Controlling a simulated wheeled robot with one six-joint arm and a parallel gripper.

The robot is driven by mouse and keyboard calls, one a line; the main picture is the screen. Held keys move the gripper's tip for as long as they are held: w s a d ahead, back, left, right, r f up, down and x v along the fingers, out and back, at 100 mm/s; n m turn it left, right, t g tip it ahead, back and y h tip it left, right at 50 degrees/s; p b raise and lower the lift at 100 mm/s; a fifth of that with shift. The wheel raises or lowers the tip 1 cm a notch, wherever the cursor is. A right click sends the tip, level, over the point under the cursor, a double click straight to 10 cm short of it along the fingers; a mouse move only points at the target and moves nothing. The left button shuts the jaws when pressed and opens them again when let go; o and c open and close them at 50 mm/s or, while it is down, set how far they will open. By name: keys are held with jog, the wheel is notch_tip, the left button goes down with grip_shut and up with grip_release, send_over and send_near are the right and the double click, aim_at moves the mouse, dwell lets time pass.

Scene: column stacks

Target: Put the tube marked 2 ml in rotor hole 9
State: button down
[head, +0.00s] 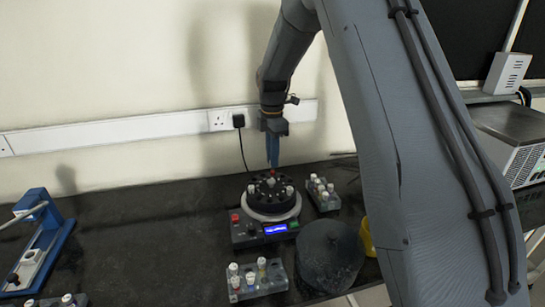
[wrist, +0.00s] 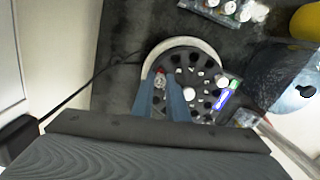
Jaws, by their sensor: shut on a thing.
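My gripper (head: 272,162) points down over the back of the black rotor (head: 268,194). It is also in the wrist view (wrist: 160,84), its blue fingers shut on a small tube with some red on it (wrist: 160,77). The tube's marking is too small to read, and I cannot tell whether it is in a hole or above one. The rotor (wrist: 207,92) has a ring of dark holes, and several other white-capped tubes stand in it. Hole numbers are not legible.
The centrifuge base (head: 245,236) has a lit blue display. A tube rack (head: 323,196) stands right of it, another (head: 257,280) in front. A dark round lid or bowl (head: 330,256) and a yellow container (head: 367,238) are at the right. A blue press-like device (head: 50,222) is at the left.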

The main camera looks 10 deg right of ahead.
jog(key=shift+f, duration=0.2)
jog(key=shift+f, duration=0.35)
jog(key=shift+f+b, duration=0.45)
jog(key=shift+f, duration=0.4)
jog(key=c, duration=1.3)
grip_release()
jog(key=shift+c, duration=0.2)
jog(key=shift+r, duration=0.1)
jog(key=shift+r+p, duration=1.9)
jog(key=shift+r, duration=1.05)
